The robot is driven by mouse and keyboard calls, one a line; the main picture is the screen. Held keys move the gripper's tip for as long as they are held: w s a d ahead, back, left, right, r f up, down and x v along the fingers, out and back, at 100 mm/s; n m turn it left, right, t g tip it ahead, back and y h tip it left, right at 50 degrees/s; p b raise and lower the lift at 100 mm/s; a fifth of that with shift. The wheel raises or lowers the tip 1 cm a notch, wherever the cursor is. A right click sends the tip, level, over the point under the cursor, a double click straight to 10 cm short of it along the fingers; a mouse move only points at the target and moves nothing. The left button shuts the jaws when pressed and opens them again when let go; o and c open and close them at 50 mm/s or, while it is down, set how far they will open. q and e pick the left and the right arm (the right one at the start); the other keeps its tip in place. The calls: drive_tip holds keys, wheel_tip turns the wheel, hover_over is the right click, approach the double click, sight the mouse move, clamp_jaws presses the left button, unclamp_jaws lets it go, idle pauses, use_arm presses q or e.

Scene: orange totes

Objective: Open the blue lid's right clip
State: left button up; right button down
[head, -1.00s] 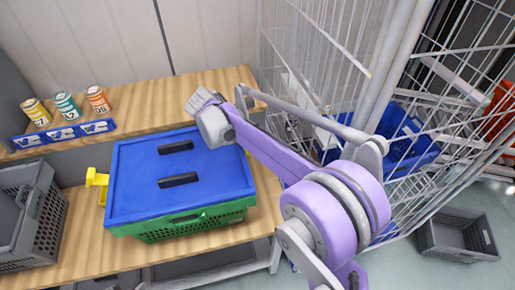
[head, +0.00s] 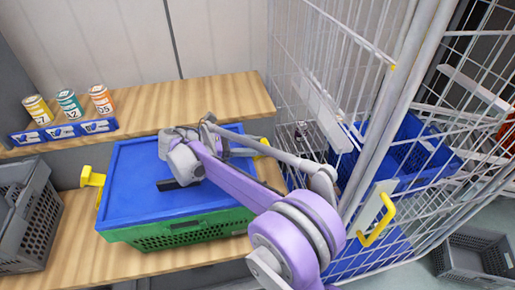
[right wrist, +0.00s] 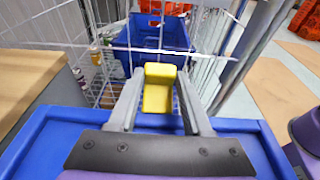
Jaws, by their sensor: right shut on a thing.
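The blue lid (head: 130,185) covers a green crate (head: 190,232) on the wooden bench. Its left clip (head: 93,178) is yellow and sticks out from the lid's left edge. The right clip (head: 262,147) is yellow, at the lid's right edge, partly hidden by my arm. My right gripper (head: 240,143) reaches over the lid to that edge. In the right wrist view, the two fingers of my right gripper (right wrist: 159,92) stand on either side of the yellow right clip (right wrist: 158,98), shut on it. The blue lid (right wrist: 30,135) lies below them. My left gripper is out of view.
A wire cage (head: 335,60) with a yellow handle (head: 378,220) and a blue crate (head: 405,150) inside stands close on the right. A grey crate (head: 22,215) sits left of the lid.

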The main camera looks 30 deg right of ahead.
idle(0.3)
drive_tip(key=shift+c, duration=1.6)
unclamp_jaws()
